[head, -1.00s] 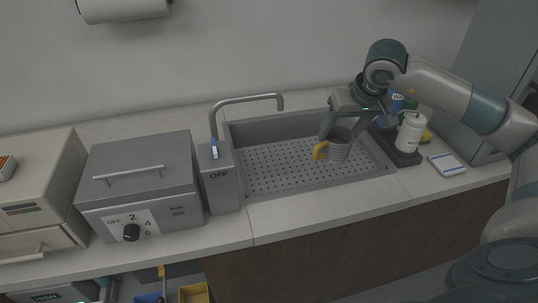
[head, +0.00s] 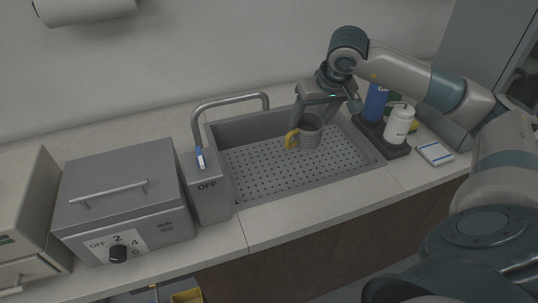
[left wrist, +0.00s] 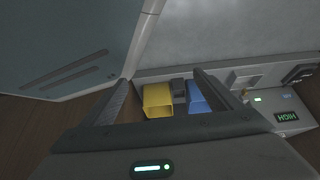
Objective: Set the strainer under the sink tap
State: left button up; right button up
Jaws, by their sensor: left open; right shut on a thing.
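The strainer (head: 311,134) is a grey perforated cup with a yellow handle on its left side. My right gripper (head: 314,118) reaches down over it and is shut on it. The strainer is upright over the perforated sink floor; whether it touches the floor I cannot tell. The sink tap (head: 230,102) is a grey bent pipe whose spout end hangs left of the strainer. The sink (head: 260,175) is a grey basin set in the counter. My left gripper (left wrist: 160,82) is open and empty in the left wrist view, away from the sink.
Right of the sink, a dark tray (head: 397,150) holds a white bottle (head: 399,125) and a blue bottle (head: 376,103). Yellow (left wrist: 158,100) and blue (left wrist: 197,97) bins lie below my left gripper.

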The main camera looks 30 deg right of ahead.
pick_arm(q)
jog(key=s+a+f+g+y+p, duration=0.1)
jog(key=s+a+g+p, duration=0.3)
jog(key=s, duration=1.1)
jog(key=shift+a+f, duration=0.5)
jog(key=shift+a, duration=0.55)
pick_arm(e)
jog(key=w+a+f, duration=0.5)
jog(key=a+f, duration=0.1)
jog(key=a, duration=0.3)
jog(key=shift+w+f, duration=0.15)
jog(key=shift+w, duration=0.05)
pick_arm(q)
jog(key=shift+w, duration=0.1)
pick_arm(e)
notch_tip(320, 180, down, 4)
jog(key=shift+r+p, duration=0.1)
jog(key=shift+p, duration=0.85)
jog(key=o, duration=1.2)
pick_arm(q)
jog(key=shift+s+a+r, duration=0.25)
jog(key=shift+s+r, duration=0.3)
jog(key=shift+r, duration=0.1)
